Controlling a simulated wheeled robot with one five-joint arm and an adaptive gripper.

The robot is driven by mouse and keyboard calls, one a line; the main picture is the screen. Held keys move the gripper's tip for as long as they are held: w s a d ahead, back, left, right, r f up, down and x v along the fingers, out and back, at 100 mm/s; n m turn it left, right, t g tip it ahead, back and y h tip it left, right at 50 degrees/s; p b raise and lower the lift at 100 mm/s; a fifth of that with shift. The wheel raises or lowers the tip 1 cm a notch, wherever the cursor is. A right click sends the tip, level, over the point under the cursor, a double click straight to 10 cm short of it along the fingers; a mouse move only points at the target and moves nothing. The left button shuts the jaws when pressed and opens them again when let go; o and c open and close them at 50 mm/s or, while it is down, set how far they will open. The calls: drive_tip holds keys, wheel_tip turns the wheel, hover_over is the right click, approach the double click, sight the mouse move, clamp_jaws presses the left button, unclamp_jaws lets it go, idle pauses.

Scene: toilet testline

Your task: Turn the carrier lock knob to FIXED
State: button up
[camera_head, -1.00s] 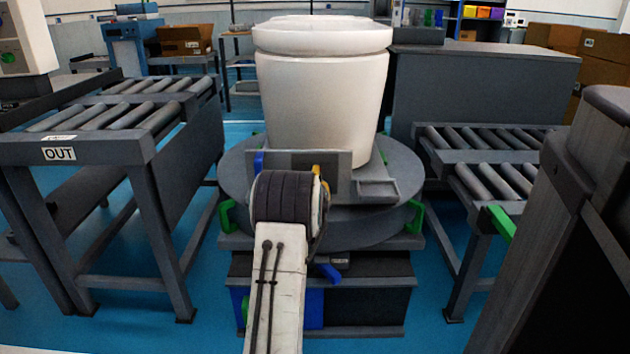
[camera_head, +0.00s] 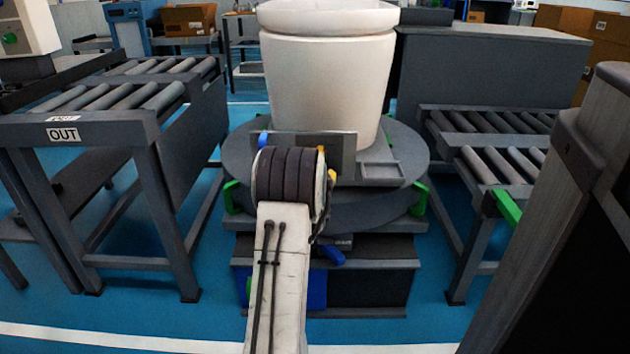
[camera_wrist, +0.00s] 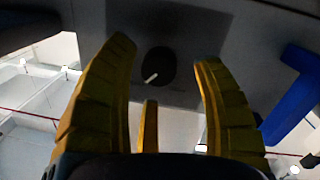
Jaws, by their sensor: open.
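The carrier lock knob (camera_wrist: 159,66) is a dark round knob with a white pointer line, on a dark plate in the wrist view. The pointer slants toward the lower left of that picture. No label can be read. My gripper (camera_wrist: 170,60) has yellow fingers spread apart on either side of the knob, with nothing held. I cannot tell how far the fingertips are from the panel. In the head view, my arm hides the knob, and a grey plate (camera_head: 342,150) stands in front of the white toilet (camera_head: 328,80) on the round turntable (camera_head: 237,160).
A blue lever (camera_wrist: 293,95) is right of my fingers in the wrist view. The OUT roller conveyor (camera_head: 100,130) stands at left, another roller conveyor (camera_head: 500,165) at right. A dark post (camera_head: 560,210) is close on the right. Blue floor lies between.

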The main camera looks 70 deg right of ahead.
drive_tip(key=v, duration=1)
drive_tip(key=shift+w, duration=0.1)
idle(0.6)
